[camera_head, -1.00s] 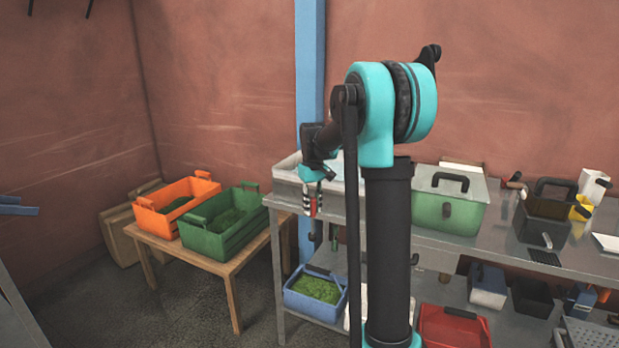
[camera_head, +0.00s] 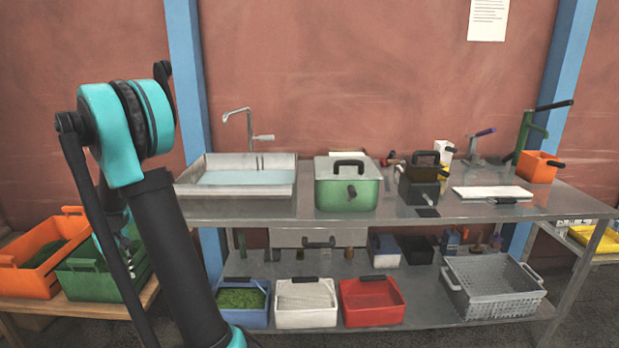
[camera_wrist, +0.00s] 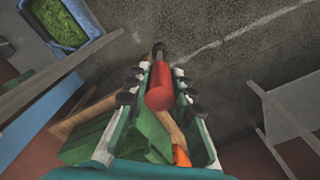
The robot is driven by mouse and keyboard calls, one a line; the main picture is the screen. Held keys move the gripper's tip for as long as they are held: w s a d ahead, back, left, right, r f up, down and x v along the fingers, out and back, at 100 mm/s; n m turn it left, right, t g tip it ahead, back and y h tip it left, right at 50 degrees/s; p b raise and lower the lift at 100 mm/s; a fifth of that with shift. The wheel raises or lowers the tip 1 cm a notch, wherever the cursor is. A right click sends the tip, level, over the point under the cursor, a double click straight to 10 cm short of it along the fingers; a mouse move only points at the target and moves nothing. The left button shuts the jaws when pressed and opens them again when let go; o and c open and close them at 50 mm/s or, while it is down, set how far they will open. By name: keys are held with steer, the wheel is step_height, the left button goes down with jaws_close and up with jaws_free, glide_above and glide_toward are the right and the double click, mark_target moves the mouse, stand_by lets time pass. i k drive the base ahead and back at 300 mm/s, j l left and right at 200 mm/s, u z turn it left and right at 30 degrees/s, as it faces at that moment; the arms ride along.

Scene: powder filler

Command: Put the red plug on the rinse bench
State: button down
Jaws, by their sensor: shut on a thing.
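The red plug (camera_wrist: 160,86) is between the fingers of my gripper (camera_wrist: 157,78) in the wrist view, with a dark tip pointing away over the floor. My gripper is shut on it. In the head view my gripper is mostly hidden behind my arm at the left, near the green crate, and I cannot make out the plug there. The rinse bench (camera_head: 300,208) is the long steel table against the wall, with a water-filled basin (camera_head: 236,189) and tap at its left end. The gripper is left of the bench in the picture.
A green lidded box (camera_head: 346,190), a black box (camera_head: 419,184) and a white board (camera_head: 492,194) stand on the bench top. Blue, white and red bins and a grey basket (camera_head: 492,287) fill the lower shelf. A wooden table (camera_head: 130,306) holds orange and green crates.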

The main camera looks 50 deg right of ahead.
mark_target(532, 200)
steer(key=i+j+u, duration=0.25)
steer(key=j, duration=0.2)
steer(key=i+j+u, duration=0.25)
steer(key=j, duration=0.2)
steer(key=i+j+z, duration=0.1)
steer(key=z, duration=0.75)
steer(key=l+z, duration=0.1)
steer(key=z, duration=0.65)
steer(key=l+z, duration=0.1)
steer(key=z, duration=0.3)
steer(key=l+z, duration=0.4)
steer(key=i+l+z, duration=0.1)
steer(key=l+z, duration=0.3)
steer(key=i+l+z, duration=0.15)
steer(key=z, duration=0.25)
steer(key=i+l+z, duration=0.45)
steer(key=i, duration=0.15)
